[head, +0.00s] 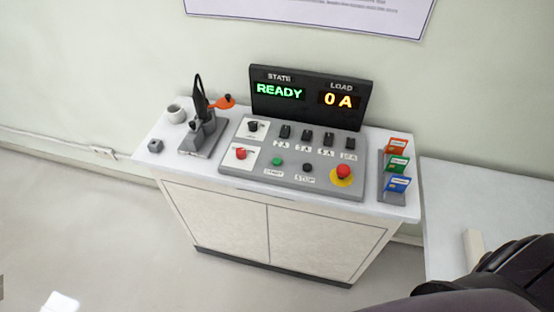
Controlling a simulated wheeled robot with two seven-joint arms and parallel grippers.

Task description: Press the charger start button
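The start button (277,161) is a small green button above a START label on the grey control panel (232,165). It stands at the lower middle of the panel, left of a black button (308,167) above a STOP label. The display (311,97) behind the panel reads READY in green under STATE and 0 A in orange under LOAD. A dark arm part of mine (515,270) fills the lower right corner, far from the panel. Nothing covers the start button.
The panel also has a red mushroom button (343,172), a red knob (241,153) and several black switches. A grey stand (205,135) with a black lever, a white cup (176,113) and a card rack (384,185) flank it on the white cabinet (215,210). A side table (480,200) stands right.

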